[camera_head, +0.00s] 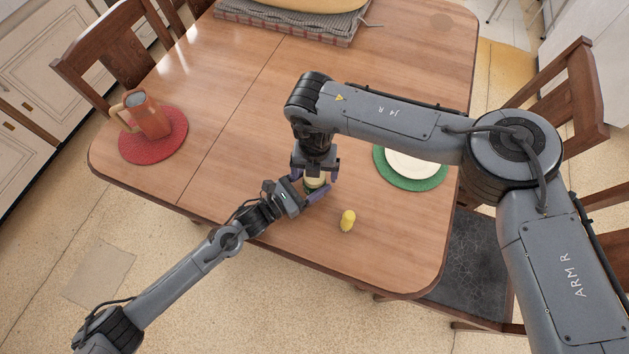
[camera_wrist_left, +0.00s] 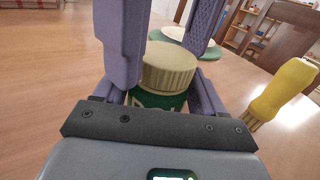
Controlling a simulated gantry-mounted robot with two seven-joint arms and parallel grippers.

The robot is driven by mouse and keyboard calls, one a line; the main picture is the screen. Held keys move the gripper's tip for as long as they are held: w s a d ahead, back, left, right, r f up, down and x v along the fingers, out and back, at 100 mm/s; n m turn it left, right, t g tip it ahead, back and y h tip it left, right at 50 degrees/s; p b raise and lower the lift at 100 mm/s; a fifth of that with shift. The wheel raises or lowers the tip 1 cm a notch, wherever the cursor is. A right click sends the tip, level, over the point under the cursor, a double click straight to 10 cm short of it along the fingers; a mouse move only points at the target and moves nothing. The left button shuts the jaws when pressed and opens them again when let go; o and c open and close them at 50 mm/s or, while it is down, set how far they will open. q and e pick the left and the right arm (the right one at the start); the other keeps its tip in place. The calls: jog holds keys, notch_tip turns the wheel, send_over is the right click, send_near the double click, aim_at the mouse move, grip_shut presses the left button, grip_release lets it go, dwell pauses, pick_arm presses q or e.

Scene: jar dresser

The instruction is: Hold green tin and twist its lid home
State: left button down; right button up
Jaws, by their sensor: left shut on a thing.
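The green tin (camera_wrist_left: 160,101) stands upright on the table with its cream ribbed lid (camera_wrist_left: 168,68) on top. In the head view the lid (camera_head: 315,181) shows small between my grippers. My left gripper (camera_head: 310,190) comes in low from the left and is shut on the tin's body. My right gripper (camera_head: 316,172) points down from above, its purple fingers on either side of the lid in the left wrist view. Whether those fingers touch the lid is unclear. Much of the tin is hidden by the grippers.
A white plate (camera_head: 411,164) on a green mat (camera_head: 408,184) lies further right. An orange mug (camera_head: 148,115) stands on a red mat (camera_head: 168,148) at left. A grey woven mat (camera_head: 290,27) lies at the back.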

notch_tip(320, 180, up, 12)
dwell(0.9)
pick_arm(q)
grip_release()
jog(key=p+v, duration=0.1)
jog(key=v, duration=1)
pick_arm(e)
jog(key=shift+r, duration=0.7)
pick_arm(q)
jog(key=shift+d, duration=0.1)
